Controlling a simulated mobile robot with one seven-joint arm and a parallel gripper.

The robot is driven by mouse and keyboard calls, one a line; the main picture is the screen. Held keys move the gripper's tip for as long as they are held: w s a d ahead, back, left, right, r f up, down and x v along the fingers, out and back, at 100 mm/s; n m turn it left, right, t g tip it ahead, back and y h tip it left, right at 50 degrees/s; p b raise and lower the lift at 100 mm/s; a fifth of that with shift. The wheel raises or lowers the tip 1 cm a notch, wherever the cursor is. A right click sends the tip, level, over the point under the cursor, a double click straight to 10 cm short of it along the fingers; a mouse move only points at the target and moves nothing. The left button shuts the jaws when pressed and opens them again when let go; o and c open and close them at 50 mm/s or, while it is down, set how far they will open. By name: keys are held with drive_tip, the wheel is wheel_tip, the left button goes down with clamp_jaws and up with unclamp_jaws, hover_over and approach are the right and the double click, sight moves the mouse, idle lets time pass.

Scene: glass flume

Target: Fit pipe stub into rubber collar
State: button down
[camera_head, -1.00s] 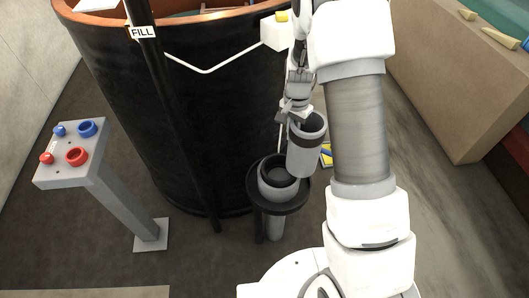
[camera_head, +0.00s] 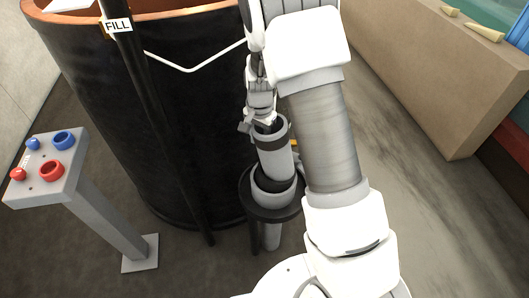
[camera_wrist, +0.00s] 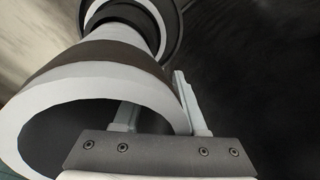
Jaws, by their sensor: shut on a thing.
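The pipe stub (camera_head: 274,163) is a grey hollow cylinder with a dark band near its upper end. My gripper (camera_head: 262,124) is shut on its upper rim. In the wrist view the stub (camera_wrist: 95,82) is large, with the gripper fingers (camera_wrist: 158,112) pinching its wall, one inside and one outside. The rubber collar (camera_head: 272,199) is a grey ring with a dark inside, on a round black stand. The stub stands nearly upright, slightly tilted, with its lower end at the collar's mouth. How deep it sits is hidden. The collar also shows in the wrist view (camera_wrist: 172,22).
The black stand (camera_head: 270,214) stands beside a large dark tank (camera_head: 130,110) with a copper rim. A grey pedestal (camera_head: 50,170) with red and blue rings and knobs is at the left. A beige block (camera_head: 430,80) is at the right. Open floor lies between.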

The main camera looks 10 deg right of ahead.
drive_tip(key=shift+g, duration=0.5)
drive_tip(key=s+f, duration=0.3)
drive_tip(key=shift+f, duration=0.2)
drive_tip(key=c, duration=1)
unclamp_jaws()
drive_tip(key=shift+f, duration=0.1)
drive_tip(key=shift+d, duration=0.2)
wheel_tip(320, 180, up, 11)
drive_tip(key=p, duration=0.4)
wheel_tip(320, 180, up, 17)
drive_tip(key=n+t+y, duration=0.1)
drive_tip(key=n+t, duration=0.2)
drive_tip(key=n, duration=0.1)
hover_over(262, 154)
drive_tip(key=s+d, duration=0.2)
drive_tip(key=s, duration=0.4)
drive_tip(key=s+r+n+t, duration=0.1)
drive_tip(key=s+r, duration=0.1)
drive_tip(key=s, duration=0.2)
drive_tip(key=s+d+r+n, duration=0.1)
drive_tip(key=s+n, duration=0.1)
drive_tip(key=s, duration=0.3)
drive_tip(key=s+d+r+n+t+h, duration=0.1)
drive_tip(key=s+r, duration=0.1)
drive_tip(key=s, duration=0.2)
drive_tip(key=shift+s+r+n+t, duration=0.2)
drive_tip(key=shift+r+n+t, duration=0.1)
drive_tip(key=shift+r+n, duration=0.1)
